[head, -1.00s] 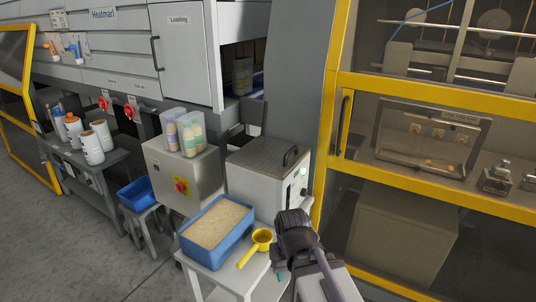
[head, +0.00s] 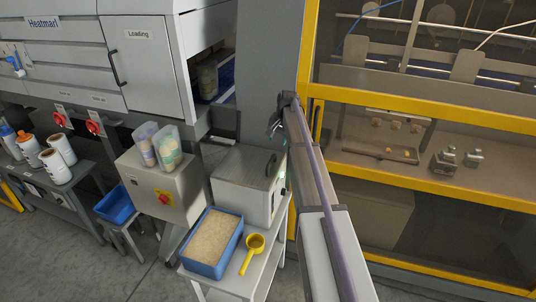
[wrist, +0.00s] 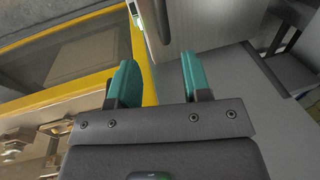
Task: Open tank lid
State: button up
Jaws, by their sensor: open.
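The tank (head: 262,203) is a white and grey box on a white stand, with a flat grey lid (head: 238,168) lying shut on it. A dark handle (head: 270,163) stands at the lid's right edge. My gripper (head: 274,128) is raised above and behind the tank, apart from the lid and handle. In the wrist view my gripper (wrist: 158,72) shows two teal fingers spread apart with nothing between them.
A blue tray of grainy material (head: 213,270) and a yellow scoop (head: 252,250) sit on the stand before the tank. A yellow-framed glass cabinet (head: 420,185) stands close on the right. A control box (head: 150,190) with two clear containers stands left.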

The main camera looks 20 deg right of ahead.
aim_at(272, 159)
jog(key=b+x, duration=1)
jog(key=x, duration=0.1)
jog(key=shift+w, duration=0.15)
jog(key=shift+r, duration=0.15)
grip_shut()
